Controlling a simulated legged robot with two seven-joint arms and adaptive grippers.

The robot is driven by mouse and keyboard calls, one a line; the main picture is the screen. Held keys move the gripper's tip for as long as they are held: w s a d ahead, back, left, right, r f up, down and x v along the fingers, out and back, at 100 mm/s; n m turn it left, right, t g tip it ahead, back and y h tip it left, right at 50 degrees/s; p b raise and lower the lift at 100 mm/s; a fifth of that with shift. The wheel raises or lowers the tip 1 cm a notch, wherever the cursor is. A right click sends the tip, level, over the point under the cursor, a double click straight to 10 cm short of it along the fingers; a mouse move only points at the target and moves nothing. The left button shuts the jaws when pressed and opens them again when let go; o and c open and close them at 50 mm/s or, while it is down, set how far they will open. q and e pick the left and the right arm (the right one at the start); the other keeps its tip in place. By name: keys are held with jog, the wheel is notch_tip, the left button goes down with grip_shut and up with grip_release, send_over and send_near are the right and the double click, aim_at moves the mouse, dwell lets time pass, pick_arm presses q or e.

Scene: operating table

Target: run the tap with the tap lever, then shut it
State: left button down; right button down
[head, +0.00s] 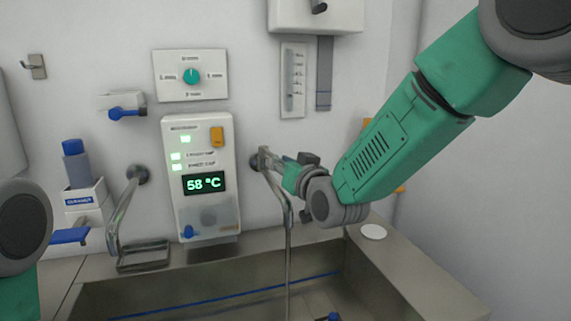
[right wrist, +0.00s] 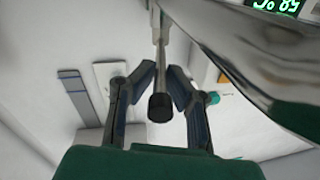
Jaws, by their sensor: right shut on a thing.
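The tap (head: 267,160) comes out of the wall to the right of the white control panel, and its metal spout (head: 282,197) bends down over the sink. A thin grey stream (head: 288,260) hangs from the spout into the sink and looks like running water. My right gripper (head: 293,176) is at the tap, partly hidden by its own wrist. In the right wrist view, the tap lever (right wrist: 160,52), a thin metal rod with a black end knob (right wrist: 160,107), lies between the two fingers of my right gripper (right wrist: 161,84), which is shut on it. My left gripper is out of view.
The panel (head: 207,150) shows 58 °C with green lights lit. A bent metal rail (head: 122,215) and a cleaner bottle (head: 76,165) in a holder are at the left. A white disc (head: 373,232) lies on the right rim of the metal sink (head: 210,275).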

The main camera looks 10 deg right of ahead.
jog(key=shift+s+a+f, duration=0.1)
jog(key=shift+f, duration=0.3)
jog(key=c, duration=1.6)
grip_release()
jog(key=shift+r, duration=0.1)
jog(key=v, duration=1.1)
jog(key=shift+s, duration=0.3)
